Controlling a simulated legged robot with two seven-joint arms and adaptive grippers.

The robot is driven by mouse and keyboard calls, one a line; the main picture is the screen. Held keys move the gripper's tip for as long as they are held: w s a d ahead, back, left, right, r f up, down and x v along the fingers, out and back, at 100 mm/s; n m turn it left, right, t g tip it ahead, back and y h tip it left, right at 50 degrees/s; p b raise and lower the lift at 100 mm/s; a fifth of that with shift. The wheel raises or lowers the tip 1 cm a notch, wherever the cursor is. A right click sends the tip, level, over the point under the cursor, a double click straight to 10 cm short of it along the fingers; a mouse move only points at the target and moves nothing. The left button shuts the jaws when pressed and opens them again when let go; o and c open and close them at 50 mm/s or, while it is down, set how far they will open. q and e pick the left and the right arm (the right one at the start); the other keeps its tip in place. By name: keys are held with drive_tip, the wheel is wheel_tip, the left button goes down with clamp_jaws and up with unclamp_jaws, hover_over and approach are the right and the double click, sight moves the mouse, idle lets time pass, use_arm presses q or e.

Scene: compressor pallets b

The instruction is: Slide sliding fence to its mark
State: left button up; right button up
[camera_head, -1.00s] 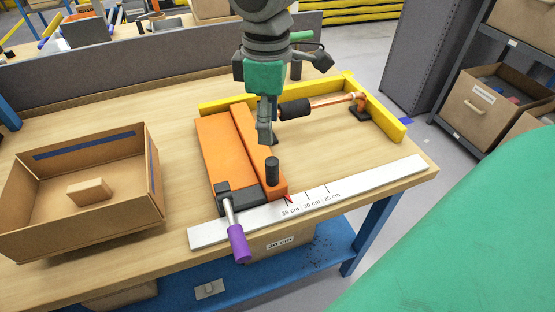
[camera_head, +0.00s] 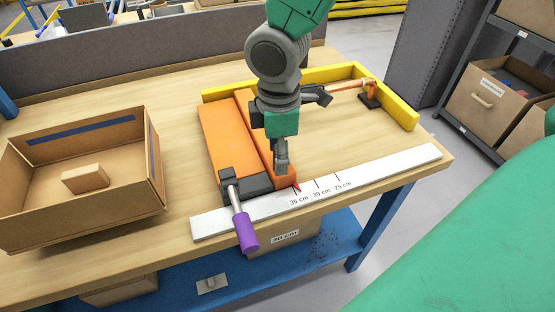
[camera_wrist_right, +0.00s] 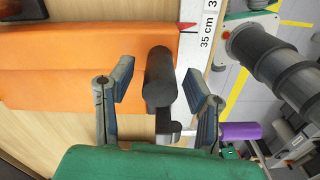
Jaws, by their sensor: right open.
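The sliding fence (camera_head: 263,151) is a narrow orange bar along the right side of a wide orange block (camera_head: 224,130). Its red pointer (camera_head: 297,187) is by the 35 cm mark on the white ruler (camera_head: 352,178). My right gripper (camera_head: 281,168) is low over the fence's front end, hiding its black knob in the head view. In the right wrist view, the knob (camera_wrist_right: 160,78) stands between the spread fingers of my right gripper (camera_wrist_right: 157,74), with gaps on both sides. A purple-handled lever (camera_head: 247,232) sits at the block's front. My left gripper is not in view.
A yellow rail (camera_head: 400,108) bounds the back and right. An orange-tipped part (camera_head: 370,88) stands by it. An open cardboard box (camera_head: 155,180) with a small block (camera_head: 86,179) is at left. Bare table lies right of the fence.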

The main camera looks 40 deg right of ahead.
drive_tip(key=shift+f, duration=0.65)
drive_tip(key=shift+d+f, duration=0.1)
drive_tip(key=shift+d, duration=0.25)
clamp_jaws()
drive_tip(key=shift+a, duration=0.1)
drive_tip(key=shift+r+p, duration=0.2)
drive_tip(key=shift+p, duration=0.7)
drive_tip(key=shift+w+f, duration=0.1)
